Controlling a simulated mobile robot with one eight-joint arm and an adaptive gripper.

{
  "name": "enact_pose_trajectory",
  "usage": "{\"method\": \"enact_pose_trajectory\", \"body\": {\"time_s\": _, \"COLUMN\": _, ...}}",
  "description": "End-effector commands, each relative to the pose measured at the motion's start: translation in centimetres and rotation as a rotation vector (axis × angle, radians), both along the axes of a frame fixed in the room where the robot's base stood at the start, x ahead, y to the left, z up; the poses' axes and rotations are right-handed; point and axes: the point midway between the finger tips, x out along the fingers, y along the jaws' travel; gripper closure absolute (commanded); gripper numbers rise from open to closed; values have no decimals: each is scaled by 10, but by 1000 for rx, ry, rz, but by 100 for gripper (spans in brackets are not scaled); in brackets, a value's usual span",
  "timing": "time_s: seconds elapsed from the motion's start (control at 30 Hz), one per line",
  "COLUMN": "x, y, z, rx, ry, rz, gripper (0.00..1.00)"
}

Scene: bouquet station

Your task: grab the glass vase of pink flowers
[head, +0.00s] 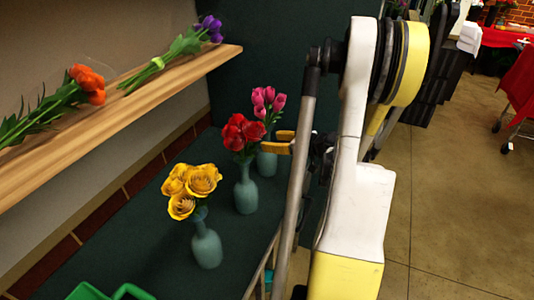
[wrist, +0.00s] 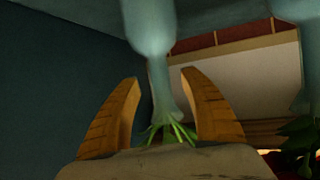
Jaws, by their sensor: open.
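The glass vase of pink flowers (head: 267,163) stands upright on the dark green table, farthest back of the vases. Its pink blooms (head: 268,102) rise above the orange fingers of my gripper (head: 280,142). In the wrist view the scene is upside down: the vase (wrist: 150,32) comes in from the top and its narrow neck and green stems lie between the two fingertips of my gripper (wrist: 161,78). The fingers are open, one on each side of the neck, with a visible gap on both sides. The blooms are hidden in the wrist view.
A vase of red flowers (head: 245,190) stands close by, and a vase of yellow flowers (head: 206,245) is nearer the front. A wooden shelf (head: 130,95) with loose orange and purple flowers overhangs the left. A green container (head: 110,292) is at the bottom left.

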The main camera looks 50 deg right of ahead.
Motion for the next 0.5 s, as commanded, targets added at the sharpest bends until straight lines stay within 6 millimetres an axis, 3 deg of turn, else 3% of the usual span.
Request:
{"method": "enact_pose_trajectory", "body": {"time_s": 0.17, "x": 25, "y": 0, "z": -14, "rx": -1, "ry": 0, "rz": 1, "gripper": 49}}
{"method": "enact_pose_trajectory", "body": {"time_s": 0.4, "x": 28, "y": -1, "z": -12, "rx": 0, "ry": 0, "rz": 0, "gripper": 50}}
{"method": "enact_pose_trajectory", "body": {"time_s": 0.5, "x": 28, "y": -1, "z": -12, "rx": 0, "ry": 0, "rz": 0, "gripper": 81}}
